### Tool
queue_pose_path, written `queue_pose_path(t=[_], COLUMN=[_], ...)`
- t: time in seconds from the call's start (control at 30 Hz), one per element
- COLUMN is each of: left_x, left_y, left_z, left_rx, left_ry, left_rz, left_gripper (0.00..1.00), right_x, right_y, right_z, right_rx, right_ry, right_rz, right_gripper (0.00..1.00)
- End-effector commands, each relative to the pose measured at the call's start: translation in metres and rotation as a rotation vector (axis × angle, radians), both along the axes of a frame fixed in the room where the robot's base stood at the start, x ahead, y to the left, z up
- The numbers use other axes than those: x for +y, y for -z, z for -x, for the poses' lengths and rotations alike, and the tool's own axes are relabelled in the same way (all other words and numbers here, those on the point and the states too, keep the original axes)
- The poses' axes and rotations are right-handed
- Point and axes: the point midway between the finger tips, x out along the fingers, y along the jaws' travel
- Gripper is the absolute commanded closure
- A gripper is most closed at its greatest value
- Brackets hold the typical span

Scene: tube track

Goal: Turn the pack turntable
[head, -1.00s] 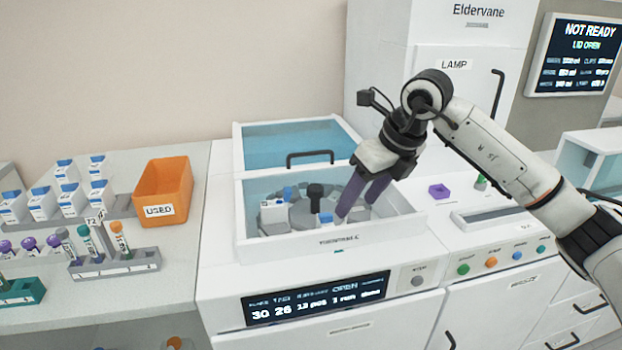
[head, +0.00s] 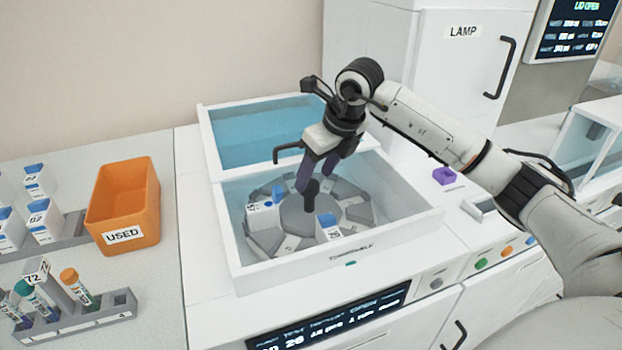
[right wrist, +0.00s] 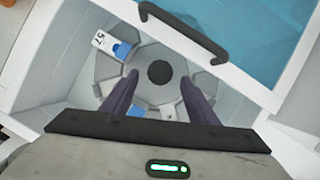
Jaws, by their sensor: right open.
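The pack turntable (head: 291,216) is a grey segmented disc inside the white open-topped bay. A dark knob (head: 312,192) stands up at its centre and shows as a dark round top in the right wrist view (right wrist: 159,73). A white and blue pack (head: 261,214) sits at the disc's left, and another pack marked 26 (head: 327,229) sits at its front. My right gripper (head: 316,181) is open and points down, its purple fingers just above and behind the knob in the head view. In the wrist view the fingertips (right wrist: 158,75) lie either side of the knob. My left gripper is not in view.
The bay's blue-tinted lid (head: 262,135) with its black handle is slid back behind the turntable. An orange USED bin (head: 124,205) and a tube rack (head: 90,312) stand at the left. The lamp cabinet (head: 455,75) rises behind right.

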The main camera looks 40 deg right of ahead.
Motion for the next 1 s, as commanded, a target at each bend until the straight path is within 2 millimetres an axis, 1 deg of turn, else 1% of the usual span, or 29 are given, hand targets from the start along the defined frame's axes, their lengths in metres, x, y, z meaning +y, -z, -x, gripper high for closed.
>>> queue_pose_path(t=[0.03, 0.1, 0.23, 0.37, 0.57, 0.6, 0.67, 0.7, 0.77, 0.9, 1.0], left_x=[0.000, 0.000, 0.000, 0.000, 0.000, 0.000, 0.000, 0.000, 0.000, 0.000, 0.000], left_y=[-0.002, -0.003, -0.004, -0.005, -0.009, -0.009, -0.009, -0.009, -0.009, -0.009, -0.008], left_z=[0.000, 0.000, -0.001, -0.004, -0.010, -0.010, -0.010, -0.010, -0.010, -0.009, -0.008], left_rx=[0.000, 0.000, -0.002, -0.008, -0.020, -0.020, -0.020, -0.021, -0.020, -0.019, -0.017], left_ry=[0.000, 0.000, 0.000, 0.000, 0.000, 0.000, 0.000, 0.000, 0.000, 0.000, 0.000], left_rz=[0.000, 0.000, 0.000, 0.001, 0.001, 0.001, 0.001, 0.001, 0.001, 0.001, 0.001], left_gripper=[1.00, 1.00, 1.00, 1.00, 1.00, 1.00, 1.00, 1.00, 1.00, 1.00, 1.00], right_x=[0.001, 0.001, 0.002, 0.002, 0.002, 0.002, 0.002, 0.002, 0.002, 0.002, 0.002], right_y=[0.008, 0.017, 0.028, 0.032, 0.032, 0.032, 0.032, 0.032, 0.032, 0.032, 0.032], right_z=[-0.003, -0.006, -0.011, -0.013, -0.013, -0.013, -0.013, -0.013, -0.013, -0.013, -0.013], right_rx=[0.003, 0.003, 0.001, 0.000, -0.001, -0.001, -0.001, -0.001, -0.001, -0.001, -0.001], right_ry=[0.000, 0.000, 0.000, -0.001, -0.001, -0.001, -0.001, -0.001, -0.001, -0.001, -0.001], right_rz=[0.000, 0.000, 0.000, 0.000, 0.000, 0.000, 0.000, 0.000, 0.000, 0.000, 0.000], right_gripper=[0.46, 0.46, 0.46, 0.46, 0.46, 0.50, 0.60, 0.67, 0.77, 1.00, 1.00])
